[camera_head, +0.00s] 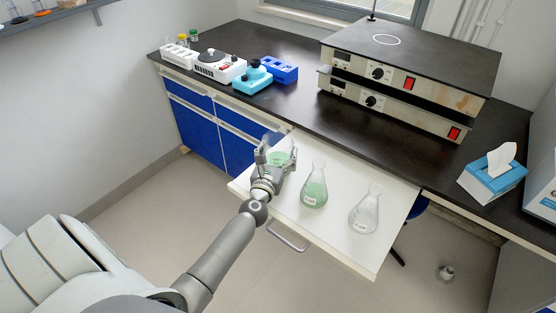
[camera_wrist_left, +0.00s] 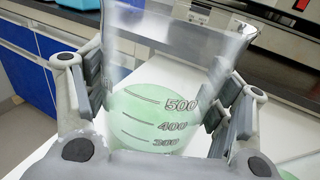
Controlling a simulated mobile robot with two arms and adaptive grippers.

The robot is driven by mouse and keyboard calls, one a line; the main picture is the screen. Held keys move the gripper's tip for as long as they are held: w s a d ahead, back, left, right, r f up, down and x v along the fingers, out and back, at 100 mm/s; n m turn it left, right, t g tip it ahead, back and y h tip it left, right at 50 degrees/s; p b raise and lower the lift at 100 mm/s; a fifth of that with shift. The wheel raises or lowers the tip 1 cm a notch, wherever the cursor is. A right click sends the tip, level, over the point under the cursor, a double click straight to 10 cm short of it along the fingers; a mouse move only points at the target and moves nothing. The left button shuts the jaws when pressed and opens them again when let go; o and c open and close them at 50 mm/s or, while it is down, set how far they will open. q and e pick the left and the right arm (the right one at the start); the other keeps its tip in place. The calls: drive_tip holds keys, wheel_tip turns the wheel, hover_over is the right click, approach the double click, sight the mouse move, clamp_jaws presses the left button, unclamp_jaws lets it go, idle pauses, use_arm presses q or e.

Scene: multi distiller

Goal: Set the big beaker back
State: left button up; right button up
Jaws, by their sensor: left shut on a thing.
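The big beaker (camera_wrist_left: 165,100) is clear glass with marks up to 500 and pale green liquid inside. It fills the middle of the left wrist view, between the two fingers of my left gripper (camera_wrist_left: 160,105). In the head view my left gripper (camera_head: 276,166) is shut on the beaker (camera_head: 278,156), over the left part of the white pull-out shelf (camera_head: 345,242). The gripper hides much of the beaker there, and I cannot tell whether its base touches the shelf. My right gripper is not in view.
On the shelf, right of the beaker, stand a flask with green liquid (camera_head: 314,190) and an empty-looking flask (camera_head: 364,212). Behind is a dark bench (camera_head: 290,108) with hotplates (camera_head: 385,95), a blue rack (camera_head: 281,70), small devices and a tissue box (camera_head: 492,178).

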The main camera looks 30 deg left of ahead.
use_arm(q)
drive_tip(key=shift+f, duration=0.25)
drive_tip(key=shift+f, duration=0.25)
drive_tip(key=o, duration=1.4)
drive_tip(key=shift+s+r, duration=0.15)
drive_tip(key=shift+r, duration=0.05)
drive_tip(key=b+v, duration=0.1)
drive_tip(key=v, duration=1.1)
